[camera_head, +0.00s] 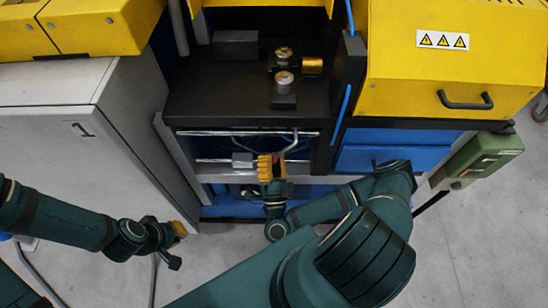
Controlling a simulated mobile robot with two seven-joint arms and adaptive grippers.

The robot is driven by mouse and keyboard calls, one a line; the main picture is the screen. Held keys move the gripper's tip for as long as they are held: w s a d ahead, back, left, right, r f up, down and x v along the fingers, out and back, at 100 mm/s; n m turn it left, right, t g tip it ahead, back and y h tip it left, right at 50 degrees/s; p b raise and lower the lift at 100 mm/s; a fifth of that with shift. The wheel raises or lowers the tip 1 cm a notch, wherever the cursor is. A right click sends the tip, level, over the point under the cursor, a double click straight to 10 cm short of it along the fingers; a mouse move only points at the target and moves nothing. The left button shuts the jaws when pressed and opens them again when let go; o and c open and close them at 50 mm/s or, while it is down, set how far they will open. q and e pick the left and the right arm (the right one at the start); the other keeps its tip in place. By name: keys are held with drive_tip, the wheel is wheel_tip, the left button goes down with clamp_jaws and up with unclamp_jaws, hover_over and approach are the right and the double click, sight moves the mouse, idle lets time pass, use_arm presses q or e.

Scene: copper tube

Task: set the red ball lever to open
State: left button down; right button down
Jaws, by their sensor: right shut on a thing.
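A bent grey lever rod (291,143) comes down from the front edge of the black machine bed. Its lower end runs to the yellow fingers of my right gripper (270,167). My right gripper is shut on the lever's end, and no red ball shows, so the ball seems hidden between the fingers. My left gripper (178,231) is low at the left, in front of the grey cabinet and well away from the lever. Its fingers are too small and turned away to tell whether they are open.
The black machine bed (215,95) carries metal fittings (284,80). Rails (215,133) and a small grey block (242,160) lie close to the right gripper. A grey cabinet (50,140) stands left, a yellow hood (455,75) and green box (485,155) right.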

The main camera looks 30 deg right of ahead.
drive_tip(key=shift+a, duration=0.15)
idle(0.3)
drive_tip(key=c, duration=0.6)
unclamp_jaws()
drive_tip(key=shift+w+a, duration=0.1)
drive_tip(key=shift+c, duration=0.2)
drive_tip(key=v, duration=1.2)
